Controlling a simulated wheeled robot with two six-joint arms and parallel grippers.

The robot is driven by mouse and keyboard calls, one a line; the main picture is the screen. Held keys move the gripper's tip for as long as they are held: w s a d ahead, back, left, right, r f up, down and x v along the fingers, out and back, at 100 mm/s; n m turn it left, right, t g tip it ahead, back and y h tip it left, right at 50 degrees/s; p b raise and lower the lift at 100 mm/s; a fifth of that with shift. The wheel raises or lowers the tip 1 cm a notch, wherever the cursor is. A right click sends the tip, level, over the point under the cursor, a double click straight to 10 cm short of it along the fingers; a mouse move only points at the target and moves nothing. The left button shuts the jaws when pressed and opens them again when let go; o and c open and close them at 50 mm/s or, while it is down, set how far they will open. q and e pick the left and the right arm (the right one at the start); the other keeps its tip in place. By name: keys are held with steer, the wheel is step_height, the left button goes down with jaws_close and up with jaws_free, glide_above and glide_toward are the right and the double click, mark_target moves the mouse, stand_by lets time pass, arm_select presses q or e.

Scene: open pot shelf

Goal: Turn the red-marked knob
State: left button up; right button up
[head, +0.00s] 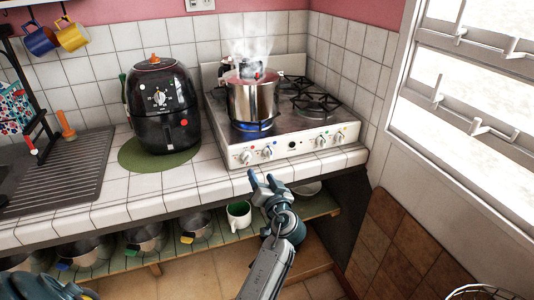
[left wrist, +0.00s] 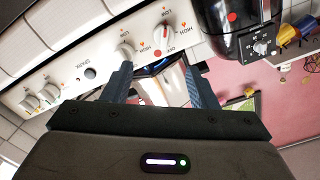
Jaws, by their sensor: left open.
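The stove's front panel (head: 300,145) carries several white knobs. The red-marked knob (left wrist: 164,37) has a red stripe and shows just beyond my fingers in the left wrist view; it looks like the leftmost knob (head: 246,157) in the head view. A second knob (left wrist: 124,53) sits beside it, nearer one fingertip. My left gripper (head: 261,176) is open and empty, in front of and below the left pair of knobs, apart from them. It also shows in the left wrist view (left wrist: 157,72), fingers spread. My right gripper is not in view.
A steaming steel pot (head: 252,100) stands over a lit blue flame on the front left burner. A black air fryer (head: 160,105) on a green mat stands left of the stove. A window is at right.

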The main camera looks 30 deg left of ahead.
mark_target(250, 159)
arm_select(q)
steer(key=p+x, duration=0.2)
steer(key=x, duration=0.5)
steer(key=shift+a+r+p, duration=0.2)
steer(key=shift+a+p, duration=0.1)
steer(key=shift+p, duration=0.1)
steer(key=shift+p+x, duration=0.3)
steer(key=shift+x, duration=0.85)
steer(key=shift+a+f, duration=0.1)
steer(key=shift+c, duration=0.6)
steer(key=c, duration=0.8)
steer(key=shift+c, duration=0.2)
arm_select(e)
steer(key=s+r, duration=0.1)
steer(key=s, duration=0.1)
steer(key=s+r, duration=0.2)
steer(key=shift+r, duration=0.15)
